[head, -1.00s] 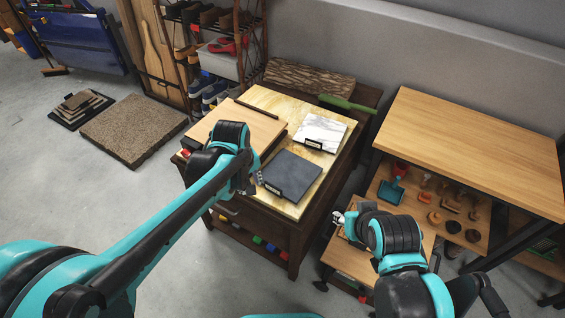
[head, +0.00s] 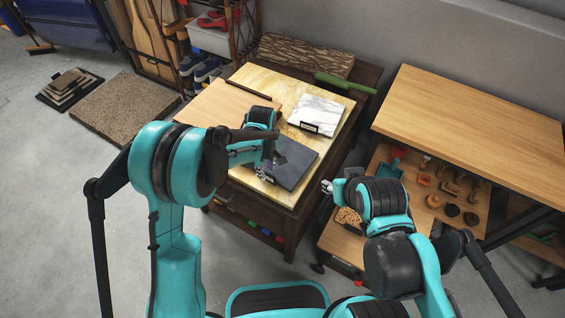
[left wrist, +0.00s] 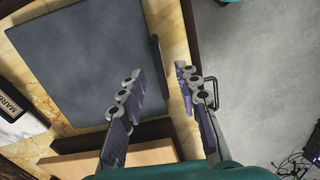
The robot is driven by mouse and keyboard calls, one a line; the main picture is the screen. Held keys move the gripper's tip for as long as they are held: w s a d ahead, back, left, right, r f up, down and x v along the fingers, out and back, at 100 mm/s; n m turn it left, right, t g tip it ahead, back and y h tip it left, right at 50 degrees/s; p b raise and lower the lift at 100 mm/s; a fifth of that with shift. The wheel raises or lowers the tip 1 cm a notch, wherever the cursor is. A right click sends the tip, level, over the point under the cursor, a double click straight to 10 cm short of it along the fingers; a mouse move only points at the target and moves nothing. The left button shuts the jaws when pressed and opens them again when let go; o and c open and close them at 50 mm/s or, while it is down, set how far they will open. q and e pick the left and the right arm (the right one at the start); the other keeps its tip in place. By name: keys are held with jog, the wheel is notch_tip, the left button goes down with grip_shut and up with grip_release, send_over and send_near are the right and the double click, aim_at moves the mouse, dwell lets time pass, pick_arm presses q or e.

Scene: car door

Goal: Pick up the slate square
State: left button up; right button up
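The slate square (head: 293,160) is a flat dark grey tile with a small black label holder at its front edge. It lies on the yellow stone-topped board (head: 258,76) of the dark wooden cabinet. It also fills the upper left of the left wrist view (left wrist: 85,60). My left gripper (head: 268,170) is at the tile's near left edge in the head view. In the left wrist view its fingers (left wrist: 160,90) are spread apart near the tile's edge strip, with nothing between them. My right gripper (head: 328,187) is right of the cabinet; its fingers are too small to read.
A white marble tile (head: 318,116) lies behind the slate, and a wooden board (head: 235,103) lies to its left. A wooden table (head: 470,115) with a lower tool shelf stands to the right.

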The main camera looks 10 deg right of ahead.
pick_arm(q)
notch_tip(320, 180, down, 3)
jog(key=shift+r, duration=0.2)
grip_shut()
jog(key=shift+r, duration=0.15)
